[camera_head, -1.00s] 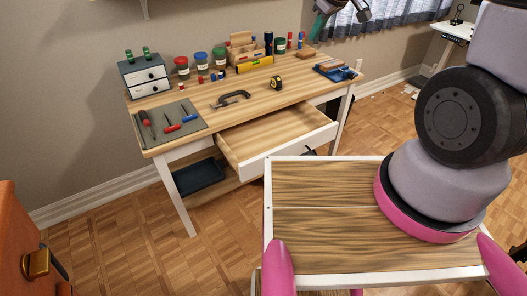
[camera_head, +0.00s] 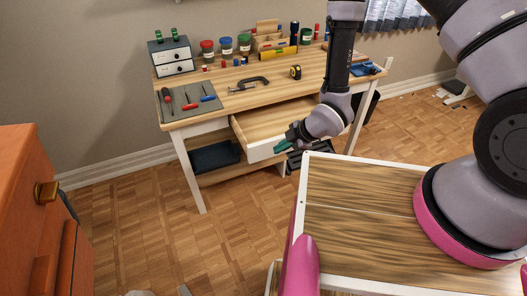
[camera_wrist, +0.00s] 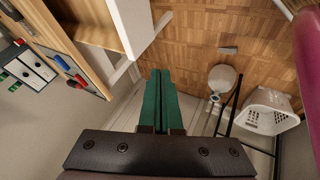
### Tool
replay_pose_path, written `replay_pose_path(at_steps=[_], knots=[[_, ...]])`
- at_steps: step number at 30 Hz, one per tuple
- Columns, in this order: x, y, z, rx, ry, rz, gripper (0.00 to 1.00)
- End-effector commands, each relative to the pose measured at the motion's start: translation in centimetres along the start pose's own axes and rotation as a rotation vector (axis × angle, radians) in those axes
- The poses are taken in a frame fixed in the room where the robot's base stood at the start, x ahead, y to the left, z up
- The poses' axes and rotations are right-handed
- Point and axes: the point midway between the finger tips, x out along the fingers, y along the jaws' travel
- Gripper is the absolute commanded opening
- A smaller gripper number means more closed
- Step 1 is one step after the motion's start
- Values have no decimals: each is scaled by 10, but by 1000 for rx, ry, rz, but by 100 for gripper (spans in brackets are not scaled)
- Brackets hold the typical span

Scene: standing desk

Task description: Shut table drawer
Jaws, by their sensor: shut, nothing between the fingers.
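The table drawer (camera_head: 262,148) sticks out open from under the wooden desk (camera_head: 240,101). Its white front faces me and its bare wooden inside shows. In the wrist view the drawer front (camera_wrist: 136,25) is at the upper left. My gripper (camera_head: 283,146) is low at the right part of the drawer front; I cannot tell if it touches. Its green fingers (camera_wrist: 158,98) are together and empty in the wrist view, to the lower right of the drawer. The drawer's handle is not visible behind my gripper and arm.
Tools, jars and a small drawer box (camera_head: 172,57) stand on the desk. A dark bin (camera_head: 213,157) sits on the shelf below. An orange cabinet (camera_head: 30,200) is at the left. A white basket (camera_wrist: 268,110) shows at the wrist view's right. Floor before the desk is clear.

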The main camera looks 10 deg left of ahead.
Motion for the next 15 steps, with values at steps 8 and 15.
replay_pose_path(at_steps=[8,15], knots=[[44,-1,0,1,0,-2,0],[95,-1,0,2,0,-1,0]])
